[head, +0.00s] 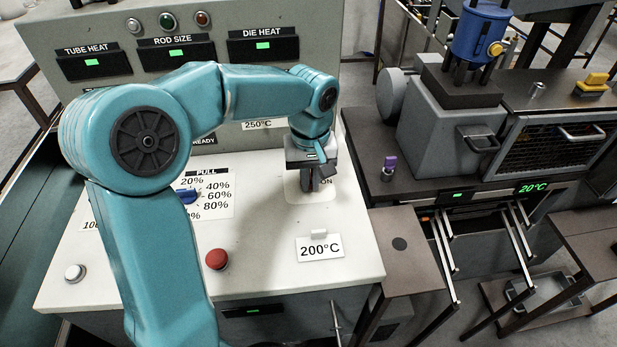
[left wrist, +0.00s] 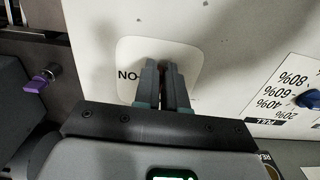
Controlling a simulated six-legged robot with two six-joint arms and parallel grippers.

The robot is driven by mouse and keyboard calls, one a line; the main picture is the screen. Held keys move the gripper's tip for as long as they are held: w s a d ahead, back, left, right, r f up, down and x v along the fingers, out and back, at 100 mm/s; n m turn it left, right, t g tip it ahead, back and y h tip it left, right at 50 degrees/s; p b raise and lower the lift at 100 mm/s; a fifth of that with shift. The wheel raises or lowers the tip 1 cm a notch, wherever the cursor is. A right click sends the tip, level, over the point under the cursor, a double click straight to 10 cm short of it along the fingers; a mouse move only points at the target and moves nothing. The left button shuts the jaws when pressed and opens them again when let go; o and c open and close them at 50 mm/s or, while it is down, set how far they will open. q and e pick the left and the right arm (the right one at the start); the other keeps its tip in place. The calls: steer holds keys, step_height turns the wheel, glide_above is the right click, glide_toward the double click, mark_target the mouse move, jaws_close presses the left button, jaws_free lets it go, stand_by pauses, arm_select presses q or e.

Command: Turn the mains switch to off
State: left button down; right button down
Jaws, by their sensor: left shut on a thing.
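My left gripper (head: 309,184) reaches down onto this plate and is shut on the switch's handle. In the left wrist view the two dark fingers (left wrist: 163,80) are close together over the plate (left wrist: 132,52). The fingers hide the handle itself, so I cannot tell its angle. My right gripper is in neither view.
A 200°C card (head: 320,249) stands near the console front. A red button (head: 217,259), a white button (head: 75,272) and a blue pull knob (head: 188,196) are on the console. The grey extruder machine (head: 437,125) stands at the right, with a purple-topped knob (head: 390,164).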

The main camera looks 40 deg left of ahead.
arm_select(q)
steer(key=shift+w+r, duration=0.1)
steer(key=shift+r, duration=0.05)
stand_by(0.3)
steer(key=c, duration=1.2)
jaws_free()
step_height(320, 180, up, 16)
steer(key=p, duration=0.2)
